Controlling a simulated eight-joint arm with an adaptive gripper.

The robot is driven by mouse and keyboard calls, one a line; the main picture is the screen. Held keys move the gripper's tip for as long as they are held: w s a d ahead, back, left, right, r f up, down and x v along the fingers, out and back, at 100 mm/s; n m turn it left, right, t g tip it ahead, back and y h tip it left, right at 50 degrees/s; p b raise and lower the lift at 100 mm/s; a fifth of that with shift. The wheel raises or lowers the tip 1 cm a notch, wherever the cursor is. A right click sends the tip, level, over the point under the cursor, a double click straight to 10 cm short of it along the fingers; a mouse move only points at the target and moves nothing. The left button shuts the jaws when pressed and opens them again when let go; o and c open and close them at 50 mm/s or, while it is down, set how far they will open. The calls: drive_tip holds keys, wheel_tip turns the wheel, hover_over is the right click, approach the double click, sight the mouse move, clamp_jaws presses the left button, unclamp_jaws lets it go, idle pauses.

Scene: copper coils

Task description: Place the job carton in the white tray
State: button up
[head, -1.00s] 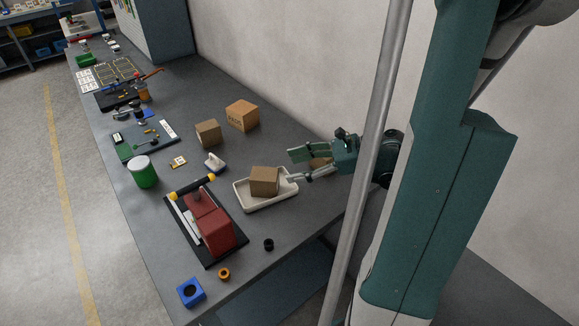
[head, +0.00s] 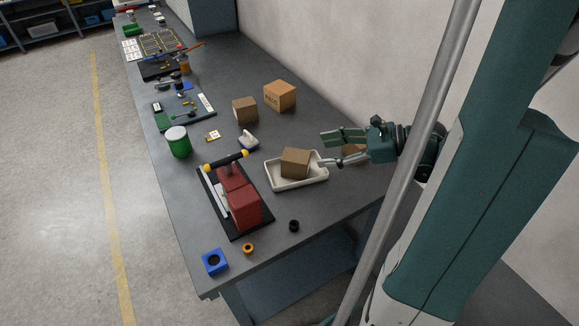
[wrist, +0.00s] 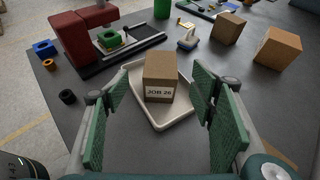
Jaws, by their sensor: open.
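The job carton (head: 296,162) is a small brown box standing in the white tray (head: 318,180). In the wrist view the carton (wrist: 160,76) shows a label reading "JOB 26", and it rests inside the tray (wrist: 178,130) near its middle. My gripper (head: 336,148) is at the right of the tray, beside the carton and apart from it. In the wrist view its two green-padded fingers (wrist: 163,112) are spread wide with nothing between them, and the carton stands ahead of them.
Two other brown boxes, a smaller one (head: 245,110) and a larger one (head: 280,95), stand behind the tray. A red press-like fixture (head: 240,200) is at left. A black ring (head: 294,226) lies in front. Another brown box (head: 353,153) is partly hidden behind my gripper.

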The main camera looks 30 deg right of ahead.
drive_tip(key=a+r+n+g+h, duration=0.2)
drive_tip(key=a+n+g+h, duration=0.2)
drive_tip(key=a+n, duration=0.8)
drive_tip(key=s+a+r+n+t+h, duration=0.1)
drive_tip(key=s+a+r+n+h, duration=0.1)
drive_tip(key=a+n, duration=0.4)
drive_tip(key=s+a+r+n+h, duration=0.3)
drive_tip(key=s+a+r+n, duration=0.1)
drive_tip(key=n, duration=0.4)
drive_tip(key=shift+s+a+r+n+t, duration=0.35)
drive_tip(key=shift+s+a, duration=0.3)
drive_tip(key=shift+a, duration=0.4)
